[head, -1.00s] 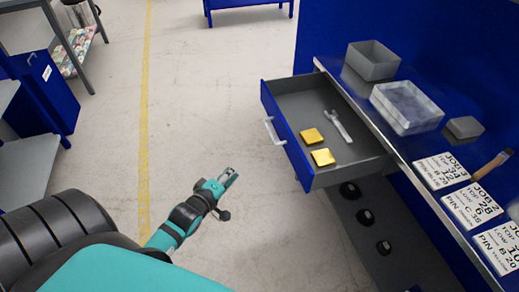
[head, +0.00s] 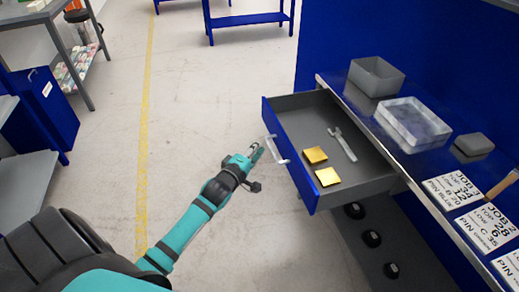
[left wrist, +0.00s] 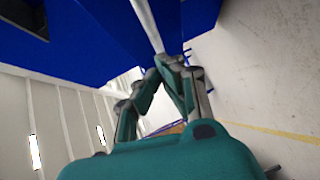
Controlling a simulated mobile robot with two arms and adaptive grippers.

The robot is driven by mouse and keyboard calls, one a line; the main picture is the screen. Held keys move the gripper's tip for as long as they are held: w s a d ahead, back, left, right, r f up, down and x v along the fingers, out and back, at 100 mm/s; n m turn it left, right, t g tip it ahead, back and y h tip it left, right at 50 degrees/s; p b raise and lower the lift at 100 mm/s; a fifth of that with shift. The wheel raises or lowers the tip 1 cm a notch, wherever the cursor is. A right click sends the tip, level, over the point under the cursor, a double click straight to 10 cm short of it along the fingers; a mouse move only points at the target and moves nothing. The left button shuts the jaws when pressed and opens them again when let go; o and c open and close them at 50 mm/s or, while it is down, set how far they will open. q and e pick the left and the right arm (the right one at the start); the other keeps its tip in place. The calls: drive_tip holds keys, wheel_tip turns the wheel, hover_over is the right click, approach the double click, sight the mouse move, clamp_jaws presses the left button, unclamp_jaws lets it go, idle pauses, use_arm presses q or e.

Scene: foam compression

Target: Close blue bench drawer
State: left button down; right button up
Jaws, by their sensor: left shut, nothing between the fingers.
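The blue bench drawer (head: 289,165) stands pulled out from the bench, with its grey inside open to view. It holds two yellow blocks (head: 327,177) and a grey wrench (head: 343,145). A pale bar handle (head: 275,149) is on its blue front. My left gripper (head: 257,151) is shut and empty, just left of the handle in the head view. In the left wrist view its fingers (left wrist: 168,62) are close to the lower end of the handle bar (left wrist: 147,24); I cannot tell whether they touch. My right gripper is not in view.
On the bench top (head: 385,145) are a grey bin (head: 376,77), a clear tray (head: 413,123), a small grey block (head: 473,147) and job cards (head: 453,189). Black round items (head: 372,238) lie below the drawer. The floor left of the drawer is clear.

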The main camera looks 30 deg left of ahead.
use_arm(q)
drive_tip(key=shift+w+d+f, duration=0.1)
drive_tip(key=shift+w+d, duration=0.3)
